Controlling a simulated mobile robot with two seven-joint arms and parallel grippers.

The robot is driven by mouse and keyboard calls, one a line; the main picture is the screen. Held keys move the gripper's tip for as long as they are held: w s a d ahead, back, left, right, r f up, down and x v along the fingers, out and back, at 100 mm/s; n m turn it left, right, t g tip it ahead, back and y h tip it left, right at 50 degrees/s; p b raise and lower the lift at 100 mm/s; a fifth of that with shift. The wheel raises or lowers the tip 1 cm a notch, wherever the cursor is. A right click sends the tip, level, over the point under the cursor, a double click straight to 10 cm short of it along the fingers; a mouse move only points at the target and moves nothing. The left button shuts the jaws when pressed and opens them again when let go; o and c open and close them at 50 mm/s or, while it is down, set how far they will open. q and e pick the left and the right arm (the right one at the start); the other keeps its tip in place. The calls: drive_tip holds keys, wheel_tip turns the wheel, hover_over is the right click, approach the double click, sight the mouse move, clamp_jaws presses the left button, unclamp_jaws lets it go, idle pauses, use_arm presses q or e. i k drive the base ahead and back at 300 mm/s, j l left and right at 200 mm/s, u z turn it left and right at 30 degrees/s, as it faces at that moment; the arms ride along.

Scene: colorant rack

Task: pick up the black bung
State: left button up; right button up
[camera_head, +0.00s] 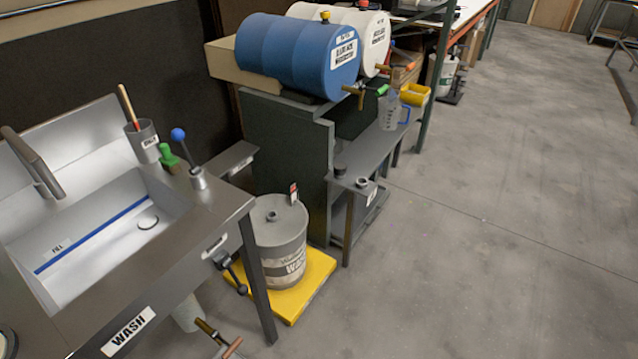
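A small black cylinder, which looks like the black bung (340,170), sits on the near end of the low grey bench (372,150) right of the dark cabinet. It is small in the view, so its exact shape is hard to tell. A small grey ring-like piece (362,183) with a dark centre is close to its right, at the bench's front edge. Neither of my grippers shows in the head view.
The steel sink (110,225) stands at left. A grey waste drum (280,240) stands on a yellow platform (318,268) before the bench. Blue (290,52) and white drums lie above. A clear jug (389,115) stands farther along the bench. Floor at right is clear.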

sight(340, 167)
drive_tip(key=i+l+u, duration=0.15)
drive_tip(key=u, duration=0.25)
drive_tip(key=i+l+u, duration=0.15)
drive_tip(key=u, duration=0.25)
drive_tip(key=i+l+u, duration=0.25)
drive_tip(key=l, duration=0.3)
drive_tip(key=i+l+u, duration=0.1)
drive_tip(key=l, duration=0.2)
drive_tip(key=i+l, duration=0.15)
drive_tip(key=l, duration=0.25)
drive_tip(key=i+l, duration=0.15)
drive_tip(key=l, duration=0.25)
drive_tip(key=i+l+u, duration=0.1)
drive_tip(key=l, duration=0.3)
drive_tip(key=i+l, duration=0.2)
drive_tip(key=l, duration=0.2)
drive_tip(key=i+l, duration=0.15)
drive_tip(key=l, duration=0.3)
